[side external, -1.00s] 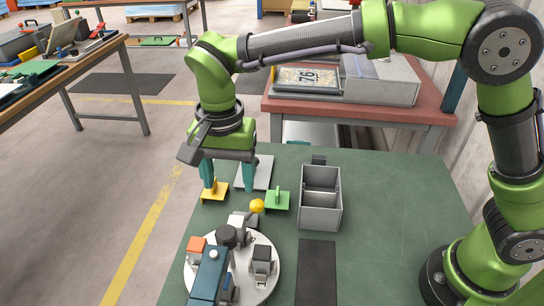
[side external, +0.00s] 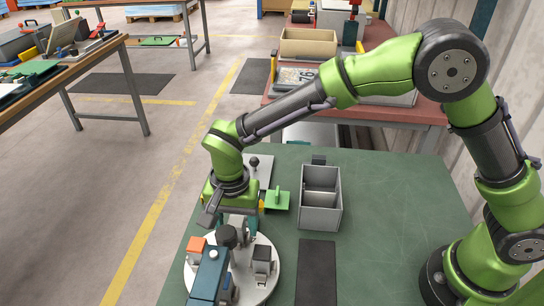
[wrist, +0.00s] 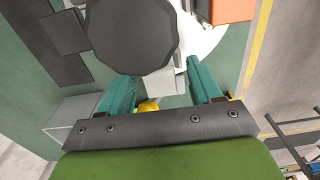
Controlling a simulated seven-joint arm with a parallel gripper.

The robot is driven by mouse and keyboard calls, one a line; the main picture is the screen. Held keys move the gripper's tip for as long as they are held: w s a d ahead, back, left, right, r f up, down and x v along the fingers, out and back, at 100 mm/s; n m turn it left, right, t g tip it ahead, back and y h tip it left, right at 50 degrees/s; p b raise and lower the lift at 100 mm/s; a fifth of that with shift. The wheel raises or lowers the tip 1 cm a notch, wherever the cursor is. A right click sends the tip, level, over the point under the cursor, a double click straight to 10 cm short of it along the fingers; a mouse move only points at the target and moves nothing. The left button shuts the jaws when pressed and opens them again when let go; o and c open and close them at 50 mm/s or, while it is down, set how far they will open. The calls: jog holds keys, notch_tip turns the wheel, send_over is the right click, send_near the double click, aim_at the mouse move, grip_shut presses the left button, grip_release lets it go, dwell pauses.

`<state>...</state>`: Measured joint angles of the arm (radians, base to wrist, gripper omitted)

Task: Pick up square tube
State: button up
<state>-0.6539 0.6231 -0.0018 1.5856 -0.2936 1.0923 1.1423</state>
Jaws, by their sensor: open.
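My gripper (side external: 238,226) is open and low over the round white turntable (side external: 262,293), its teal fingers pointing down. A pale grey block (side external: 236,220), possibly the square tube, shows between the fingers at the turntable's far side. In the wrist view a pale grey piece (wrist: 160,84) lies between the two open fingers (wrist: 160,88). I cannot tell whether either finger touches it, and the dark round knob (wrist: 133,38) hides part of it. No thing is clearly identifiable as a square tube.
A dark teal block (side external: 207,278), an orange-topped block (side external: 196,244) and a black-topped block (side external: 262,256) crowd the turntable. A grey two-compartment bin (side external: 320,215) and a green handled plate (side external: 277,200) stand nearby. A black mat (side external: 316,272) lies flat. The green table (side external: 400,200) is clear at right.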

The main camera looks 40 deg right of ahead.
jog(key=c, duration=1)
jog(key=shift+r, duration=0.1)
